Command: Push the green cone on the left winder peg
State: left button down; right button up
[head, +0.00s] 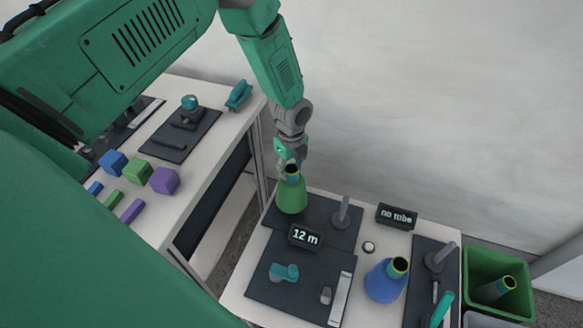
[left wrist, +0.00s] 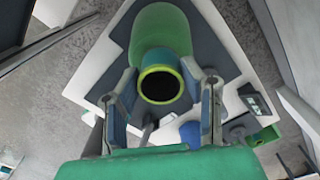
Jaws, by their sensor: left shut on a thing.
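The green cone (head: 292,196) stands roughly upright at the back left of the dark winder mat on the white table. Its tube end has a yellow-green rim. My left gripper (head: 291,168) reaches down from above and is shut on the top of the cone. In the left wrist view, the fingers of the left gripper (left wrist: 161,72) lie on either side of the tube of the green cone (left wrist: 163,30). Any peg under or inside the cone is hidden. A bare grey peg (head: 342,214) stands to its right. My right gripper is not in view.
A "12 m" display (head: 304,236) stands just in front of the cone, and a "no tube" display (head: 397,216) is at the back. A blue cone (head: 386,280) stands to the right. A green bin (head: 498,262) holds a tube. Coloured blocks lie on the left table.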

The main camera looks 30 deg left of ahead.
pick_arm(q)
jog(key=shift+f, duration=0.1)
jog(key=c, duration=0.7)
grip_release()
notch_tip(320, 180, up, 7)
jog(key=p, duration=0.5)
notch_tip(320, 180, up, 12)
dwell(0.4)
